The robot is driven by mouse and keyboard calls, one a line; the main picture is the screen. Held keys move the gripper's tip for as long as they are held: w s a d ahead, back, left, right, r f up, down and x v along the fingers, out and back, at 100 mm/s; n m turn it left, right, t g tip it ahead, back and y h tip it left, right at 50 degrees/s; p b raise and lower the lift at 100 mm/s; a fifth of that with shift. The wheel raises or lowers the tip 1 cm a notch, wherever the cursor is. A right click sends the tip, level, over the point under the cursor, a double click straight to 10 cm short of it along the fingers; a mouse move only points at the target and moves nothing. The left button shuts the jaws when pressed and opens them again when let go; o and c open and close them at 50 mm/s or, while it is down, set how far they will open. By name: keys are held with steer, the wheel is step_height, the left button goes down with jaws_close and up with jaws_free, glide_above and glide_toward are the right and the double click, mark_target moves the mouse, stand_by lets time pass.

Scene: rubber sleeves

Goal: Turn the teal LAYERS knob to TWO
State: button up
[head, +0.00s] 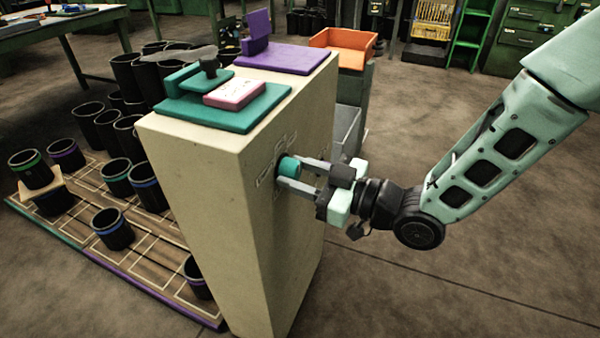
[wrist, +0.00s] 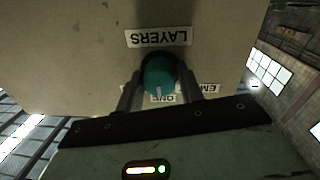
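The teal LAYERS knob (head: 289,168) is on the side face of the beige cabinet (head: 210,165). In the wrist view the knob (wrist: 159,74) shows beside the LAYERS label (wrist: 158,37), which appears upside down. Another label, partly hidden and starting with EM (wrist: 210,88), is to the right. No TWO label is legible. My gripper (head: 297,172) has one finger on each side of the knob, and the fingers appear to press against it.
A teal board (head: 245,118) with a pink-and-white block (head: 234,92) and a purple stand (head: 290,57) are on the cabinet top. Black sleeves stand on a marked floor mat (head: 85,240) at left. An orange bin (head: 345,42) is behind. The floor at right is clear.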

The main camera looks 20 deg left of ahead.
steer(key=shift+m, duration=0.3)
steer(key=m+p, duration=0.3)
steer(key=m, duration=0.1)
steer(key=shift+r, duration=0.2)
steer(key=shift+m+h+p, duration=0.3)
steer(key=shift+m+p, duration=1.05)
steer(key=shift+m, duration=0.65)
steer(key=shift+f, duration=0.1)
steer(key=o, duration=1)
steer(key=shift+s, duration=0.1)
steer(key=shift+d, duration=0.1)
steer(key=s+d+r, duration=0.1)
steer(key=s+d, duration=0.1)
steer(key=d, duration=1.5)
steer(key=shift+s+p, duration=0.15)
steer(key=shift+p, duration=0.2)
